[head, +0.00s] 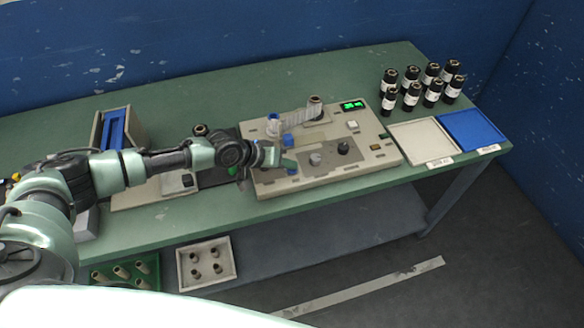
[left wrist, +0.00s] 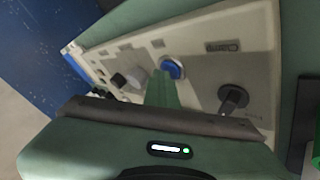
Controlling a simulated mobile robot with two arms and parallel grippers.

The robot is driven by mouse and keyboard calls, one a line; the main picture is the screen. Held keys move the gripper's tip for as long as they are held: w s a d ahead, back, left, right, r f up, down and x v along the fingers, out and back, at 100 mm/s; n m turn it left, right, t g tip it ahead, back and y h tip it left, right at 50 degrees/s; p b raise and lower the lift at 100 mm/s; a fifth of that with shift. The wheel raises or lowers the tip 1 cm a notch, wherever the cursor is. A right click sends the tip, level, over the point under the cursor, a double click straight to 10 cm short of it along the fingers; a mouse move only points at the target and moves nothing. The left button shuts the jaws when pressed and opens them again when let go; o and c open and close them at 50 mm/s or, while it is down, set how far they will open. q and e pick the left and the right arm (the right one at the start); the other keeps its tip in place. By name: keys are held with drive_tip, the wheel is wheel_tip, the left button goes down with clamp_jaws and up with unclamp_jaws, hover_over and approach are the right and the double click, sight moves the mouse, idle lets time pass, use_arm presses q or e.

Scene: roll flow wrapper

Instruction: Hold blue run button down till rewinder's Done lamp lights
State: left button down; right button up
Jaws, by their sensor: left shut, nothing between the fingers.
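The rewinder (head: 378,155) is a beige machine on the green bench. A blue button (left wrist: 172,68) with a pale rim shows on its panel in the left wrist view. In the head view a blue part (head: 292,171) shows just below my fingertips, probably this button. My left gripper (head: 288,160) is shut and empty, low over the panel. Its green fingers (left wrist: 162,92) end at the button's near edge; I cannot tell whether they touch it. A display (head: 354,105) glows green. I cannot pick out the Done lamp or whether it is lit. My right gripper is not in view.
Grey (head: 316,158) and black (head: 343,147) knobs stand right of the fingers. A film roll (head: 314,107) stands at the machine's back. Several black rolls (head: 411,94), a white tray (head: 422,141) and a blue tray (head: 472,130) are at the right.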

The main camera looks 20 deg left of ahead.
sight(289, 171)
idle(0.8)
use_arm(q)
drive_tip(key=shift+r+p, duration=0.8)
drive_tip(key=shift+r, duration=0.05)
wheel_tip(289, 171, up, 5)
drive_tip(key=p, duration=0.4)
drive_tip(key=shift+p, duration=0.35)
